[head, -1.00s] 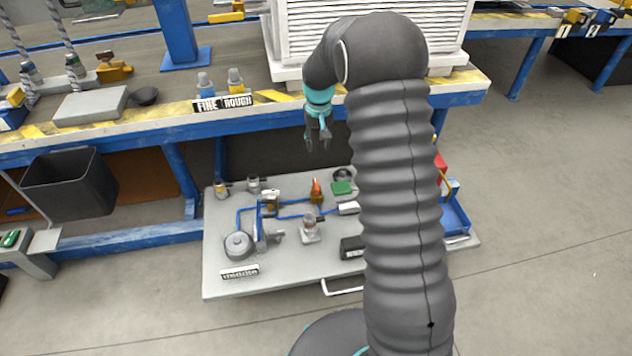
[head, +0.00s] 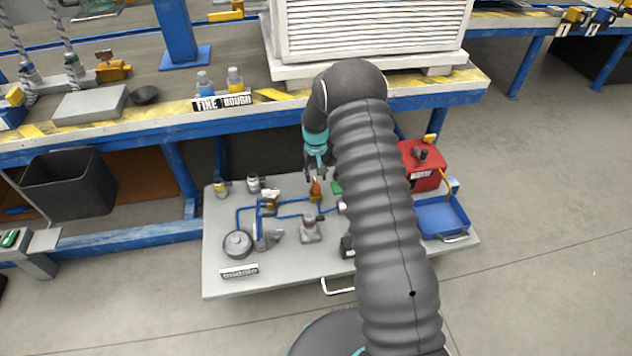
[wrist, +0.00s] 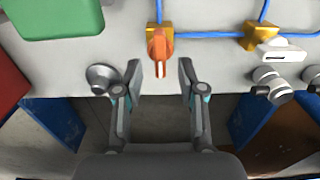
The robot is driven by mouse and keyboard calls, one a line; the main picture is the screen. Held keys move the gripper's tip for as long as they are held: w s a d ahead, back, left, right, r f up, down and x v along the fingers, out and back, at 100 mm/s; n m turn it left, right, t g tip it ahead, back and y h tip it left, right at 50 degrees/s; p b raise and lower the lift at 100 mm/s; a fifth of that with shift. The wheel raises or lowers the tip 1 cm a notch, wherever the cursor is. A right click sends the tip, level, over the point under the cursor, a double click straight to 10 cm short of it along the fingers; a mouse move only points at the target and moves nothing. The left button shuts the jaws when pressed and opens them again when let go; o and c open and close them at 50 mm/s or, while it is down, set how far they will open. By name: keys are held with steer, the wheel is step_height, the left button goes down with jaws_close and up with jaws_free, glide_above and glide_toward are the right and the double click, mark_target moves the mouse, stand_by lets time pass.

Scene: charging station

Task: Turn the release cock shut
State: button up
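A cock with an orange handle (head: 316,187) sits on a brass body among blue pipes on the grey board. The handle also shows in the wrist view (wrist: 159,45), pointing toward the bottom of the picture, in line with the pipe leaving the body at the top. My gripper (head: 317,168) is just behind the handle in the head view. In the wrist view my gripper (wrist: 161,76) is open and empty, with its fingers apart on either side of the handle's line. No label identifies this as the release cock.
A second brass fitting (wrist: 258,36) with a white tag lies along the pipe. A grey conical knob (wrist: 103,78) is close to the left finger. A green block (wrist: 65,15) and red box (head: 424,168) stand nearby. The workbench edge (head: 130,131) overhangs behind the board.

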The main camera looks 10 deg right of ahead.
mark_target(316, 182)
steer(key=shift+f, duration=1.8)
jaws_close()
